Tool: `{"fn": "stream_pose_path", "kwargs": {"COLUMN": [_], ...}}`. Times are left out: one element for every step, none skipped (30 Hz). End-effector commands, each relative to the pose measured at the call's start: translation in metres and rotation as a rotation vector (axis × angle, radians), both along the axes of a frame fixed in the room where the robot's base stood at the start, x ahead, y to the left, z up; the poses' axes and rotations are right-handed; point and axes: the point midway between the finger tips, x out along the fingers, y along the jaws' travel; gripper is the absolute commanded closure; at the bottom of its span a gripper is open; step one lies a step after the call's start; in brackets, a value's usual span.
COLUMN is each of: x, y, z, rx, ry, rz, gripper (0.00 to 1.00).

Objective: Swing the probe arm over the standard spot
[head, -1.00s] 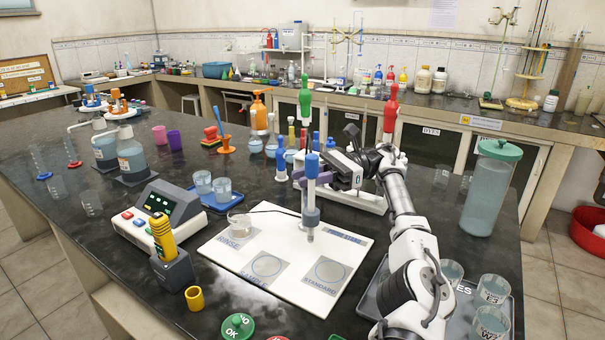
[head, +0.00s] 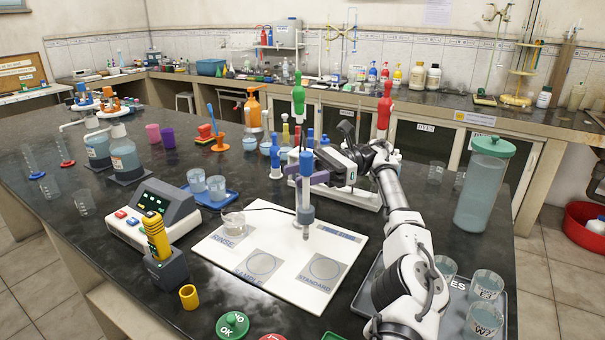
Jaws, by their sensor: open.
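The probe (head: 306,195), an upright rod with a blue cap and a blue-grey lower sleeve, stands over the white board (head: 290,290). Its tip is behind the standard spot (head: 324,267), apart from that circle in the picture. The sample spot (head: 262,264) is left of the standard spot, and a small glass beaker (head: 233,222) stands near the rinse label. My gripper (head: 306,176) is open at the upper part of the probe, with purple pieces on both sides of it. Whether the jaws touch it, and the arm's pivot, cannot be made out.
A meter (head: 155,212) and a yellow handheld device in a grey holder (head: 167,268) stand left of the board. A tray (head: 457,318) of beakers is at right, beside my arm. Several bottles crowd behind the probe. A tall green-lidded jar (head: 484,190) stands at right.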

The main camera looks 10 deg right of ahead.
Motion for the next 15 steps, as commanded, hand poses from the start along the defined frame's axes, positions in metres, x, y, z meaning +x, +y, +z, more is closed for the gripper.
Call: {"fn": "stream_pose_path", "kwargs": {"x": [0.0,0.0,0.0,0.0,0.0,0.0,0.0,0.0,0.0,0.0,0.0,0.0,0.0,0.0,0.0], "y": [0.0,0.0,0.0,0.0,0.0,0.0,0.0,0.0,0.0,0.0,0.0,0.0,0.0,0.0,0.0], "z": [0.001,0.003,0.005,0.008,0.012,0.019,0.024,0.031,0.044,0.053,0.061,0.07,0.075,0.08,0.087], "rx": [-0.001,-0.001,-0.002,-0.002,-0.003,-0.004,-0.004,-0.003,-0.006,-0.005,-0.006,-0.005,-0.003,-0.003,-0.003], "ry": [0.0,0.0,-0.001,-0.001,-0.001,-0.002,-0.002,-0.003,-0.002,-0.001,-0.001,-0.001,0.0,0.001,0.001], "rz": [0.0,0.0,0.0,0.0,0.0,0.001,0.0,0.0,0.0,0.0,-0.001,-0.001,0.0,0.0,0.0], "gripper": [0.57,0.57,0.57,0.57,0.57,0.57,0.57,0.57,0.57,0.57,0.57,0.57,0.57,0.57,0.57]}}
